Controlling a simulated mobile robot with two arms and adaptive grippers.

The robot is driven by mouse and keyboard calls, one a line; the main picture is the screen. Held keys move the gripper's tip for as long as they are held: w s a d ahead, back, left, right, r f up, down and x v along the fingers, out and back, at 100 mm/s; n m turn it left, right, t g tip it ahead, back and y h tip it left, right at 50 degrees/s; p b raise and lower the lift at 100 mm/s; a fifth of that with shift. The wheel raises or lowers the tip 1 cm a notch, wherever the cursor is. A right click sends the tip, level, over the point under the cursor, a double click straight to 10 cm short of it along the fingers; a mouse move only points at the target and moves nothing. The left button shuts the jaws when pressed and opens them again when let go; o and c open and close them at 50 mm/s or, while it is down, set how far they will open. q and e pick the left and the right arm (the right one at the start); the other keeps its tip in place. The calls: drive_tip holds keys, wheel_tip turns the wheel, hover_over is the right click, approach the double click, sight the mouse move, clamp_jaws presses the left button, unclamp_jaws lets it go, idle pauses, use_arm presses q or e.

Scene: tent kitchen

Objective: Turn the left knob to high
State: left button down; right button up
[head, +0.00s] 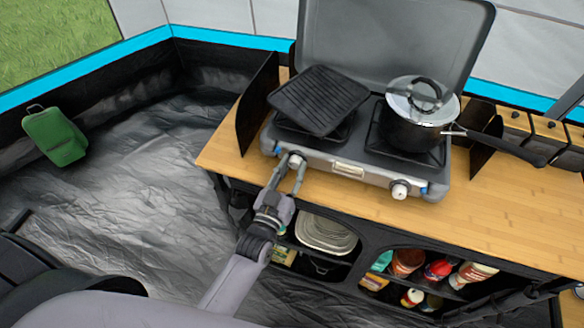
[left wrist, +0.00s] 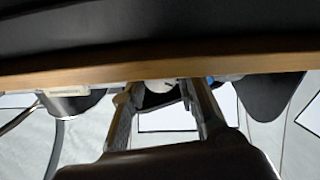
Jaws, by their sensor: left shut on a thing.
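The grey camping stove (head: 348,170) stands on the wooden counter with its lid raised. Its left knob (head: 296,158) is on the front panel, partly hidden by my left gripper (head: 289,168). That gripper reaches up from below, its two fingers shut on the sides of the left knob. In the left wrist view, the fingers (left wrist: 165,92) are either side of a pale round knob (left wrist: 160,86). The knob's pointer setting is too small to tell. The right knob (head: 400,190) is white and clear of any gripper. My right gripper is not in view.
A black griddle (head: 319,100) sits over the left burner. A lidded pot (head: 410,135) sits on the right burner, its handle pointing right. The wooden counter (head: 500,215) is bare at right front.

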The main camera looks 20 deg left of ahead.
use_arm(q)
drive_tip(key=shift+n, duration=0.6)
drive_tip(key=shift+f, duration=0.1)
drive_tip(key=c, duration=1.5)
unclamp_jaws()
drive_tip(key=shift+s, duration=0.1)
drive_tip(key=s, duration=0.8)
drive_tip(key=s+f, duration=0.1)
drive_tip(key=s, duration=0.2)
drive_tip(key=shift+s+a, duration=0.4)
